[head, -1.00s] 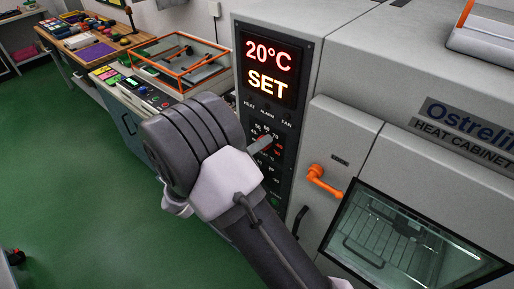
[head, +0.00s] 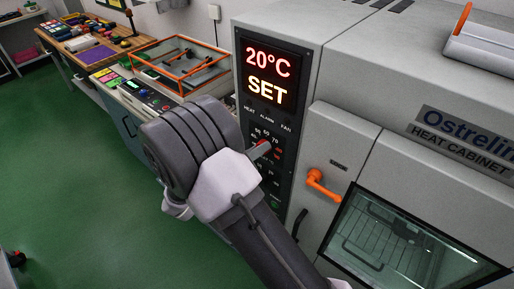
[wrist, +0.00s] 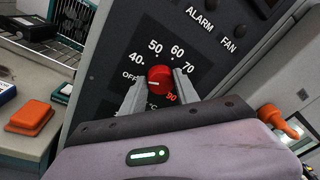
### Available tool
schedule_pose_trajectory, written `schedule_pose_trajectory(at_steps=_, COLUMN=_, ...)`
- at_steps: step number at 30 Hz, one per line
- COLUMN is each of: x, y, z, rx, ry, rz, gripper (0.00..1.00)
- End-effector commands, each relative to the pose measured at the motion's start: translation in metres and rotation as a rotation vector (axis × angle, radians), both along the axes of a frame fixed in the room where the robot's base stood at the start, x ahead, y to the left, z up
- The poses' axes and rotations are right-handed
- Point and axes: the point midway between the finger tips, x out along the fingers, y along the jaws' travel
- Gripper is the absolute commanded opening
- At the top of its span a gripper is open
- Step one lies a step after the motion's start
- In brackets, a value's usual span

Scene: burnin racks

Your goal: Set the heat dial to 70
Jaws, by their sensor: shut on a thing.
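The heat dial (wrist: 159,79) is a round red knob on the dark control panel, with 40, 50, 60, 70 and 90 printed around it and OFF at its left. Its white mark points left, close to OFF. My gripper (wrist: 158,88) is shut on the dial, one grey finger on each side. The right finger covers part of the scale between 70 and 90. In the head view the gripper's fingers (head: 259,149) reach the panel, and my wrist hides part of it. The display (head: 267,76) reads 20°C and SET.
An orange-framed glass case (head: 180,65) stands on the bench at left. The green floor (head: 80,170) at left is open.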

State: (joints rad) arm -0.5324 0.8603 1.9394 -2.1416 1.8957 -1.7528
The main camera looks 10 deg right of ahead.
Motion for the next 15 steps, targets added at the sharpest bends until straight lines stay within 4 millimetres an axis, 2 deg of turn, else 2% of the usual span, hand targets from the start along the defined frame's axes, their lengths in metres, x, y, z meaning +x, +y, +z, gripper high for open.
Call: schedule_pose_trajectory(at_steps=15, x=-0.001, y=-0.0007, z=0.0027, rx=0.282, ry=-0.388, rz=-0.001, gripper=0.0)
